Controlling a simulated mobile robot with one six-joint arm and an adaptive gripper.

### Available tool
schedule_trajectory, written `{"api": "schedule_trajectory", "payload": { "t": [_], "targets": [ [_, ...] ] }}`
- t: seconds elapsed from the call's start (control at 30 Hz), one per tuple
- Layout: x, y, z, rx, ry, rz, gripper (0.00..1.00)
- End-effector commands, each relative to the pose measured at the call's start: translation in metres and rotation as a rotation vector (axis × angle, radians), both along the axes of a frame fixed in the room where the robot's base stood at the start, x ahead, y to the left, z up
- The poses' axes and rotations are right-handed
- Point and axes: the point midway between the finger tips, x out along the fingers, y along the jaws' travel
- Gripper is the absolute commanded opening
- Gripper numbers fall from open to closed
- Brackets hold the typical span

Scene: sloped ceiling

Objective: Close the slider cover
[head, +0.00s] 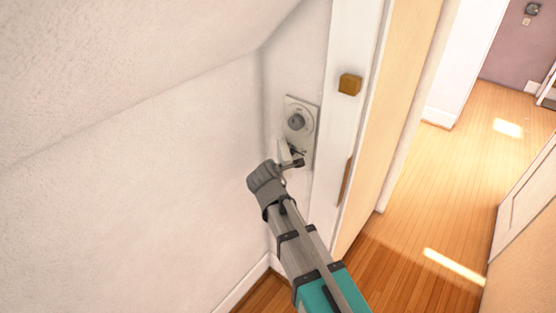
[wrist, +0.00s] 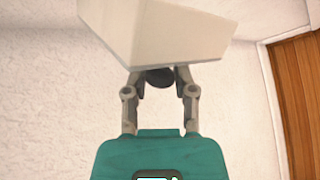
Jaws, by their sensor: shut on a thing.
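A pale wall unit (head: 303,108) with a round grey dial (head: 296,121) is fixed upright to the white wall beside the door frame in the head view. My gripper (head: 292,155) is at its lower part and hides some of it. In the wrist view, my gripper (wrist: 160,84) is shut on a small dark rounded piece (wrist: 159,77) at the edge of a pale cover-like body (wrist: 155,38). I take this piece to be part of the slider cover. How far the cover is open cannot be told.
A white door frame (head: 348,40) with a small brown wooden block (head: 350,84) stands just right of the unit. The sloped ceiling (head: 130,60) comes down at upper left. Open wooden floor (head: 440,190) lies to the right.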

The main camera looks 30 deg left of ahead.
Motion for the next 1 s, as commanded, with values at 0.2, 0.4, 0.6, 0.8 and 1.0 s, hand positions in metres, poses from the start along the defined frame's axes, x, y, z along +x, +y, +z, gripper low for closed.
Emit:
{"api": "schedule_trajectory", "payload": {
  "t": [0.2, 0.4, 0.6, 0.8, 1.0],
  "targets": [
    [-0.021, 0.021, 0.026, -0.266, 0.046, -0.033, 0.00],
    [-0.049, 0.028, 0.047, -0.514, 0.107, -0.080, 0.00],
    [-0.080, 0.032, 0.071, -0.725, 0.165, -0.124, 0.00],
    [-0.099, 0.032, 0.083, -0.838, 0.199, -0.152, 0.00],
    [-0.103, 0.031, 0.084, -0.861, 0.206, -0.158, 0.00]
  ]
}}
